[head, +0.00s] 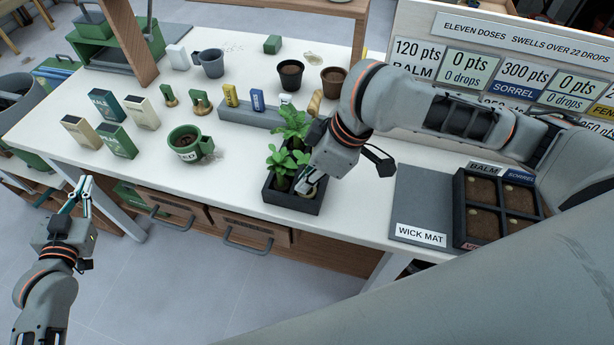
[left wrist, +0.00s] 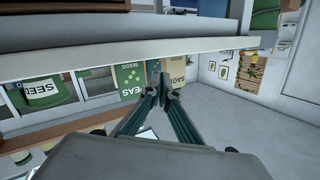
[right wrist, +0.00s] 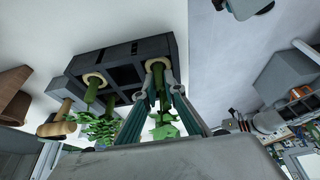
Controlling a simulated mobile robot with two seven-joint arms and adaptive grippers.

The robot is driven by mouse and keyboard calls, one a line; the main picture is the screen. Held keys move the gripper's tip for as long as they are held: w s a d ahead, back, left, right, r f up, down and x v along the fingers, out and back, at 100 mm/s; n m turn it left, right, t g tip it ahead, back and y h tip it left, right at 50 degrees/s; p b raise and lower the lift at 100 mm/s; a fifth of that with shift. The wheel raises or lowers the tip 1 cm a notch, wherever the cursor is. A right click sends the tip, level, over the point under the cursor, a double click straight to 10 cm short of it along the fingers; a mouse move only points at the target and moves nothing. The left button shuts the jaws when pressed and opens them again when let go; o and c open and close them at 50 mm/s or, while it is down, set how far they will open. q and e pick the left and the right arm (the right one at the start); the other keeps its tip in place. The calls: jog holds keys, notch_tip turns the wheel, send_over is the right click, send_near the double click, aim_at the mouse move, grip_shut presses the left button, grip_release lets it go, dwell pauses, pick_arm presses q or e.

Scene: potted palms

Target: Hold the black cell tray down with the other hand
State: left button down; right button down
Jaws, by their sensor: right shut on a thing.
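A black cell tray (head: 292,205) stands near the table's front edge with leafy green seedlings (head: 282,165) in it. My right gripper (head: 308,188) is over its right side. In the right wrist view its fingers (right wrist: 157,88) are shut on a seedling (right wrist: 158,72) at the stem, just by its pale plug top. Another seedling (right wrist: 93,85) sits in the tray (right wrist: 125,65), and some cells look empty. My left gripper (head: 80,193) is off the table's front left edge, away from the tray. Its fingertips (left wrist: 165,88) meet with nothing between them.
A dark four-cell soil tray (head: 497,208) stands at right beside the wick mat (head: 415,205). A green pot (head: 186,145), seed packets (head: 118,140) and a grey block (head: 235,117) stand left of and behind the cell tray. The front left tabletop is clear.

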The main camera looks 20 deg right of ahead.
pick_arm(q)
jog(key=w+a+r+t, duration=0.1)
jog(key=w+r, duration=0.6)
jog(key=r, duration=0.3)
jog(key=w+d+r+g+h, duration=0.25)
jog(key=w+d+h, duration=0.2)
jog(key=d, duration=0.85)
jog(key=s+d+r+m+g+h, duration=0.1)
jog(key=d+m+g+h, duration=0.15)
jog(key=d, duration=0.85)
jog(key=s+d+r+m+g+h, duration=0.15)
jog(key=d+g, duration=0.25)
jog(key=d, duration=0.7)
jog(key=m+g+y, duration=0.2)
jog(key=m+g, duration=0.5)
jog(key=g, duration=0.1)
send_over(303, 165)
jog(key=w, duration=0.6)
jog(key=shift+s+d+f, duration=0.15)
jog(key=shift+d+f, duration=0.05)
jog(key=shift+f, duration=0.15)
jog(key=shift+s+a+f+m+g+y, duration=0.2)
jog(key=shift+s+f+m+y, duration=0.35)
jog(key=shift+s+f+y, duration=0.6)
jog(key=shift+s+a+f+m+g+y, duration=0.15)
jog(key=shift+s+f+m+y, duration=0.45)
jog(key=shift+f, duration=1.05)
jog(key=shift+s+a+f+m+g+y, duration=0.1)
jog(key=shift+s+a+f+m+y, duration=0.1)
jog(key=shift+s+f+m+y, duration=0.75)
